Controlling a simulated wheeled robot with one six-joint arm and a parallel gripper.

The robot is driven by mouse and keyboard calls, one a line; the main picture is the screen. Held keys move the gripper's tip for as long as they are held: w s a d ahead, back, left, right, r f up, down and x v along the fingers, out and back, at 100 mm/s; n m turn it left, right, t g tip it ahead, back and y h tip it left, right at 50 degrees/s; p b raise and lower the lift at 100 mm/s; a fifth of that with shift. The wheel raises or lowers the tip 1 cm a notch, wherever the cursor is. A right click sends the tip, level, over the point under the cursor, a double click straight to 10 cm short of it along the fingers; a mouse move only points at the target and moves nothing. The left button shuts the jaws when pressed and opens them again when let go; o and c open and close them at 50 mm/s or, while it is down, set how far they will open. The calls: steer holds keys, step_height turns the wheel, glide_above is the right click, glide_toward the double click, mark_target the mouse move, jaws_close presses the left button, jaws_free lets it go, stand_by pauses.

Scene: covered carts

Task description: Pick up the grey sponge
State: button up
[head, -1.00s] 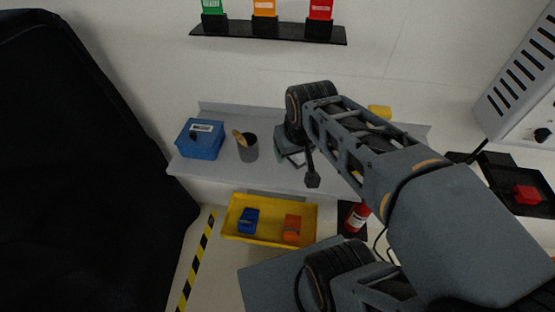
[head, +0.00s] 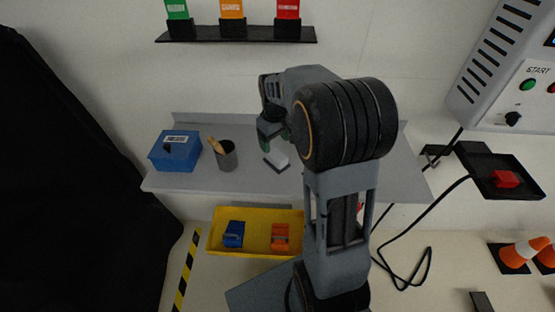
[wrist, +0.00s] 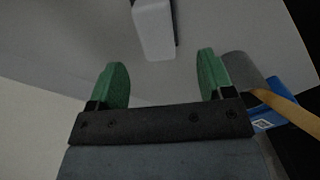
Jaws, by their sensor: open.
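The grey sponge (head: 276,160) lies on the grey wall shelf (head: 200,184). It looks like a pale grey block with a darker edge. In the wrist view the sponge (wrist: 153,28) is at the top middle, ahead of the fingertips and apart from them. My gripper (wrist: 162,75) is open and empty, with its two green fingers spread. In the head view my gripper (head: 274,141) is just above and behind the sponge, and my arm hides the shelf to its right.
A grey cup (head: 227,158) with a wooden-handled tool and a blue box (head: 176,151) stand left of the sponge. A yellow tray (head: 256,247) with a blue and an orange item is below. A black cover (head: 70,200) fills the far left.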

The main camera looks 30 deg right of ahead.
mark_target(277, 154)
steer(key=shift+s+d+f+p, duration=0.1)
steer(key=shift+f+p, duration=0.1)
steer(key=shift+f, duration=1.6)
steer(key=shift+s+d+f+p, duration=0.1)
steer(key=shift+f+p, duration=0.1)
steer(key=shift+f, duration=1.55)
steer(key=shift+w, duration=0.1)
steer(key=c, duration=1.1)
steer(key=shift+c, duration=0.2)
steer(key=shift+r, duration=0.15)
steer(key=shift+r, duration=0.7)
steer(key=s+a+r+b, duration=0.2)
steer(key=s+a+r, duration=0.5)
steer(key=a+r, duration=0.4)
steer(key=shift+s+a+r, duration=0.15)
steer(key=shift+s+a, duration=0.2)
steer(key=shift+s, duration=0.05)
